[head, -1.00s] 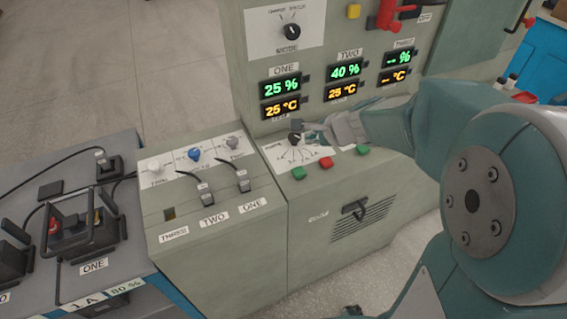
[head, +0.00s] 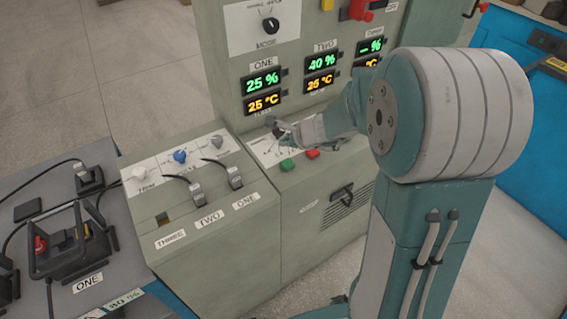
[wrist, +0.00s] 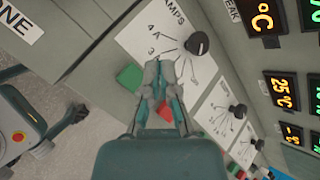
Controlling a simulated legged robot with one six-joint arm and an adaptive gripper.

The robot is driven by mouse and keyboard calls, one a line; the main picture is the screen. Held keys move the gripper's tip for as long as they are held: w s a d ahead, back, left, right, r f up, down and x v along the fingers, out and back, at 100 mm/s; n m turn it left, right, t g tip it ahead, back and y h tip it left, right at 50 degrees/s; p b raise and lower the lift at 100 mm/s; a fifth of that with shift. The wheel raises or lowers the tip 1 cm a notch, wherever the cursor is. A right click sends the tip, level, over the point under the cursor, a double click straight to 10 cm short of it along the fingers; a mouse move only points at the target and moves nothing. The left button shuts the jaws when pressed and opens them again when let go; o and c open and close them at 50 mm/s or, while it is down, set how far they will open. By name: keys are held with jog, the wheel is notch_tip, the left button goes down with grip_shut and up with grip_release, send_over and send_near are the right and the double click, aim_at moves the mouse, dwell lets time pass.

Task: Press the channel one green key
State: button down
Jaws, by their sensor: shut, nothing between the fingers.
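The channel one green key (head: 288,165) is on the sloping ledge of the grey-green cabinet, below the ONE display. In the wrist view this green key (wrist: 130,77) sits just left of my fingertips. The black amps dial (wrist: 198,43) is right of and above the tips. I cannot tell whether the tips touch the panel.
The ONE display (head: 263,91) reads 25 % and 25 °C. A lower console (head: 215,225) with levers and knobs stands left of the cabinet. A bench with a caged battery unit (head: 70,245) is farther left. A blue cabinet (head: 530,130) stands at the right.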

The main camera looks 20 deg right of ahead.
aim_at(289, 163)
jog(key=f, duration=0.1)
jog(key=d+f, duration=0.1)
jog(key=f, duration=0.1)
jog(key=d+f, duration=0.1)
jog(key=shift+f, duration=0.2)
jog(key=shift+a+f, duration=0.1)
jog(key=shift+f, duration=0.45)
jog(key=shift+a+f, duration=0.15)
jog(key=shift+a, duration=0.4)
jog(key=shift+d, duration=0.45)
jog(key=shift+a, duration=0.3)
jog(key=shift+d, duration=0.2)
jog(key=shift+f, duration=0.1)
jog(key=shift+a+f, duration=0.15)
jog(key=shift+f, duration=0.1)
